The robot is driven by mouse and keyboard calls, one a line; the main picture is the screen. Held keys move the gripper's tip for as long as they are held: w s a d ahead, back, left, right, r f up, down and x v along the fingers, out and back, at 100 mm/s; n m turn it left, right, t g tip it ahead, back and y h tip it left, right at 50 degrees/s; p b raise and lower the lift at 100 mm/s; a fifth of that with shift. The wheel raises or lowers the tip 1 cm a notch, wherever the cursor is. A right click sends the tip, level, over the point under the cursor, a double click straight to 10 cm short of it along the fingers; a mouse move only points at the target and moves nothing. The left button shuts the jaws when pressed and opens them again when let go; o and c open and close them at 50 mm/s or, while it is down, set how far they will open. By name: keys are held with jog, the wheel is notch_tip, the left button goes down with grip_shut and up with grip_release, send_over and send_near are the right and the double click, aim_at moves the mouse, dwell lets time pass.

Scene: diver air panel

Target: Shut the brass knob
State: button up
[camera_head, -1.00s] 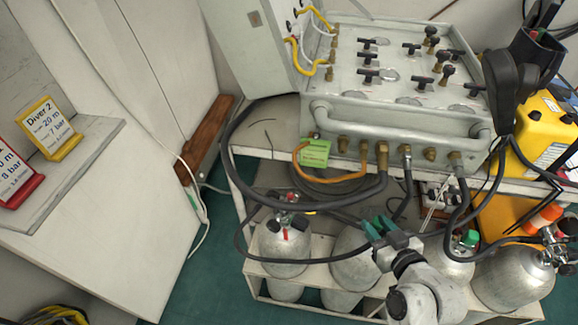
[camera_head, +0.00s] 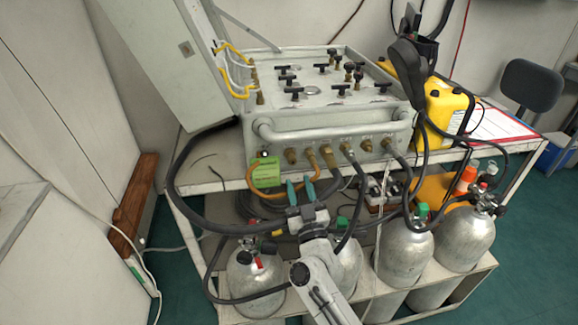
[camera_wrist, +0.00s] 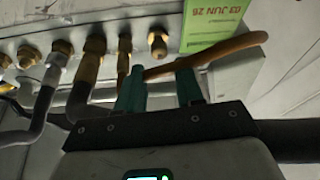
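Several brass fittings line the front face of the grey air panel (camera_head: 340,128). I cannot tell which brass piece is the knob. One bare brass fitting (camera_head: 291,155) sits near the left end; it also shows in the wrist view (camera_wrist: 159,45). My gripper (camera_head: 300,183) is just below and in front of this row, its green fingers pointing up. In the wrist view my gripper (camera_wrist: 161,82) is open with a clear gap between the fingertips. The orange hose (camera_wrist: 205,57) passes just beyond the fingertips. No brass fitting is between the fingers.
A green tag (camera_head: 264,170) hangs at the panel's left end. Black hoses (camera_head: 186,165) loop around the shelf. Silver cylinders (camera_head: 404,252) stand below. A yellow case (camera_head: 446,108) stands right of the panel. Black T-handles (camera_head: 294,91) stand on the panel top.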

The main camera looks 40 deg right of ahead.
aim_at(293, 164)
jog(key=x, duration=0.6)
jog(key=shift+w+d+r, duration=0.2)
jog(key=shift+w+d, duration=0.05)
jog(key=shift+w, duration=0.05)
jog(key=shift+c, duration=0.3)
grip_shut()
